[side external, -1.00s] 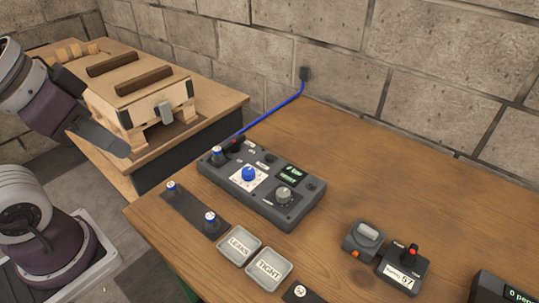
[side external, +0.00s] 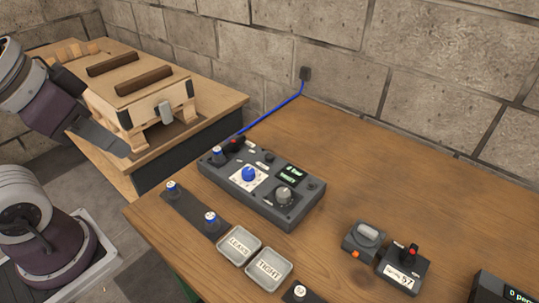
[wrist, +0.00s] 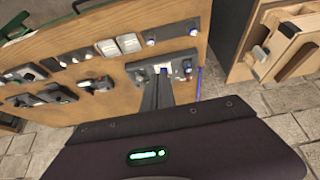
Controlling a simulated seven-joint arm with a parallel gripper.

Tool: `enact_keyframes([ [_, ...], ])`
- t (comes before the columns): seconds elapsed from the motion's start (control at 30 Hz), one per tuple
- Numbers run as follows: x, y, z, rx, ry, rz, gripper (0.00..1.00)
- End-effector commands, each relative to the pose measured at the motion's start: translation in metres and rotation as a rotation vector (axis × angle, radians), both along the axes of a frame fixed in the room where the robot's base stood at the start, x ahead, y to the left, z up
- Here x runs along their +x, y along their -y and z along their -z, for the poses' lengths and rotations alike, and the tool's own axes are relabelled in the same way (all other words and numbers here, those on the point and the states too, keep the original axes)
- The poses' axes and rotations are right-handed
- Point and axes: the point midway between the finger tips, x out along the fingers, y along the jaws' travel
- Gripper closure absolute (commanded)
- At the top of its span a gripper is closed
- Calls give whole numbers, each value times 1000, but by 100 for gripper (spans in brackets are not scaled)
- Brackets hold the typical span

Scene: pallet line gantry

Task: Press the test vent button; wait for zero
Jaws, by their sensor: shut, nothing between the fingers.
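The test box (side external: 240,198) is a dark grey unit on the wooden table in the side external view. It carries a blue dial (side external: 249,174), a grey knob (side external: 284,194), a small green-lit display (side external: 291,173) and a small black button (side external: 269,157). Its labels are too small to read, so I cannot tell which control is the test vent button. The box also shows in the wrist view (wrist: 135,72), partly behind my fingers. My gripper (side external: 124,152) is shut and empty, left of the box and apart from it. Its fingers show in the wrist view (wrist: 162,78).
Trays marked LEAKS (side external: 222,252) and TIGHT (side external: 285,284) sit in front of the box. A dark strip (side external: 192,213) holds blue-topped fittings. A joystick unit (side external: 403,274) stands right. A wooden pallet fixture (side external: 150,95) stands on the back-left bench. A blue cable (side external: 275,112) runs to the wall.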

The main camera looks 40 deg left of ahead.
Motion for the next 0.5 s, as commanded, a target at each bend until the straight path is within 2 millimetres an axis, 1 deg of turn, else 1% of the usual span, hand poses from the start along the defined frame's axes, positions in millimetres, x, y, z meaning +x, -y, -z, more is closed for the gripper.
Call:
enact_keyframes([
  [0.17,2,0,0,1,1,3,100],
  [0.27,21,1,-3,3,10,33,100],
  [0.37,61,2,-5,18,35,95,100],
  [0.4,81,3,-4,28,48,122,100],
  [0.47,111,4,-1,49,71,164,100],
  [0.5,131,4,3,66,86,189,100],
])
